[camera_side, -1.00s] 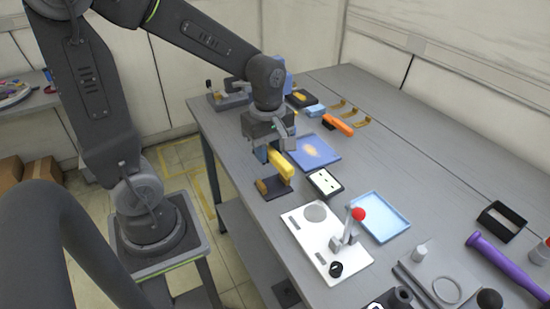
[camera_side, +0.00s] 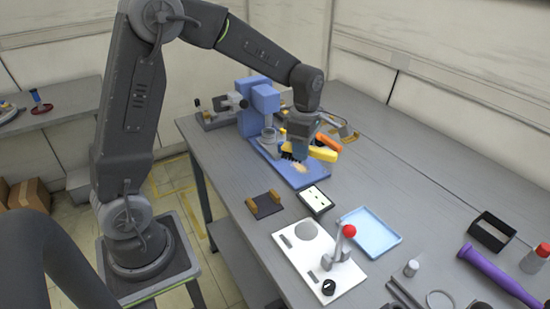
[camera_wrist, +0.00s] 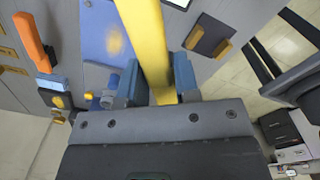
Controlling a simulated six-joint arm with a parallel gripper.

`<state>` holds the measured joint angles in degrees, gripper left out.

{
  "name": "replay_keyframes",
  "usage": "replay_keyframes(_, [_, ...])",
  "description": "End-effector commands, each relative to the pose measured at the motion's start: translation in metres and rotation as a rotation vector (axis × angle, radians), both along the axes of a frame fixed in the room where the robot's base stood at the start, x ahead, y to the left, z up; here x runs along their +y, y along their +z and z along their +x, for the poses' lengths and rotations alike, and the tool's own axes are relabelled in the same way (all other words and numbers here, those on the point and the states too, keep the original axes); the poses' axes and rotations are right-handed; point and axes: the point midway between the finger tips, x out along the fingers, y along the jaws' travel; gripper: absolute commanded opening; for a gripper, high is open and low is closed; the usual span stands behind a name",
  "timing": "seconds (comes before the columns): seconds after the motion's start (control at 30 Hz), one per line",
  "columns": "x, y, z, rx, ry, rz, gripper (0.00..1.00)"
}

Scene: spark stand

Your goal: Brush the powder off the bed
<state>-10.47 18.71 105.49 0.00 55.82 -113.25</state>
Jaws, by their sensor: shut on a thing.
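My gripper (camera_side: 301,152) is shut on the yellow brush (camera_side: 323,153), which has dark bristles. It holds the brush over the blue bed (camera_side: 310,181) of the blue machine. In the wrist view the yellow handle (camera_wrist: 147,35) runs between my gripper's two fingers (camera_wrist: 154,88). A tan patch of powder (camera_side: 300,168) lies on the bed just below the brush. It also shows in the wrist view (camera_wrist: 116,42) beside the handle. I cannot tell whether the bristles touch the bed.
The dark brush rest (camera_side: 265,206) with two tan blocks stands empty. A black-framed white panel (camera_side: 316,200), a light blue tray (camera_side: 371,232) and a white plate with a red-knobbed lever (camera_side: 348,231) are nearer. An orange tool (camera_side: 328,142) lies behind the brush.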

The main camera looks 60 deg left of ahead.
Motion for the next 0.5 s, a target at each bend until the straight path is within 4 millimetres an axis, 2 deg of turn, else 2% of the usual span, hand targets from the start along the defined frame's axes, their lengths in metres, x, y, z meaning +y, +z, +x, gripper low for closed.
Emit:
replay_keyframes(0.03, [0.002,-0.006,0.016,0.004,0.055,0.000,0.10])
replay_keyframes(0.1, [0.005,-0.011,0.032,0.003,0.126,-0.001,0.10])
replay_keyframes(0.2, [0.008,-0.017,0.049,0.001,0.203,0.000,0.10])
replay_keyframes(0.33, [0.009,-0.022,0.060,0.000,0.256,0.000,0.10])
replay_keyframes(0.5, [0.010,-0.028,0.063,0.000,0.270,0.000,0.10])
